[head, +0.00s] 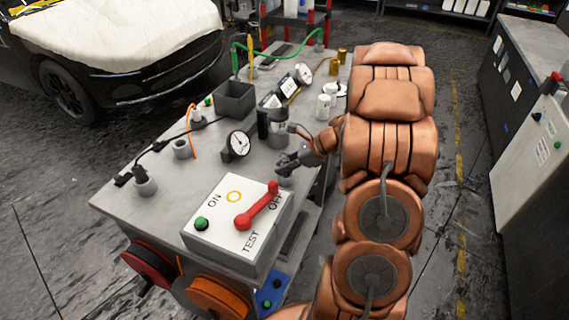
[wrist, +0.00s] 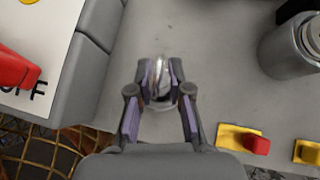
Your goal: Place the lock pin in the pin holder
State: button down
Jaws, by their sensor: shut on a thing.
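My gripper (wrist: 159,88) is low over the grey bench top, its fingers shut on a small shiny silver piece, taken to be the lock pin (wrist: 158,68). The fingers hide much of it, and I cannot tell whether it touches the bench. In the head view my gripper (head: 287,163) is just beyond the switch box, and the pin cannot be made out. I cannot tell for sure which thing is the pin holder. A grey round cylinder (wrist: 283,52) with a metal top stands to the right of my gripper, apart from it.
The white switch box (head: 213,211) with a red lever (head: 257,204) stands left of my gripper. A dial gauge (head: 237,145), grey cups (head: 182,149) and a dark square bin (head: 235,98) stand on the bench. Yellow-and-red pieces (wrist: 243,139) lie at lower right. Bare bench surrounds the fingertips.

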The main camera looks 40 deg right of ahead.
jog(key=shift+f, duration=0.2)
jog(key=c, duration=1.1)
grip_release()
jog(key=shift+r, duration=0.15)
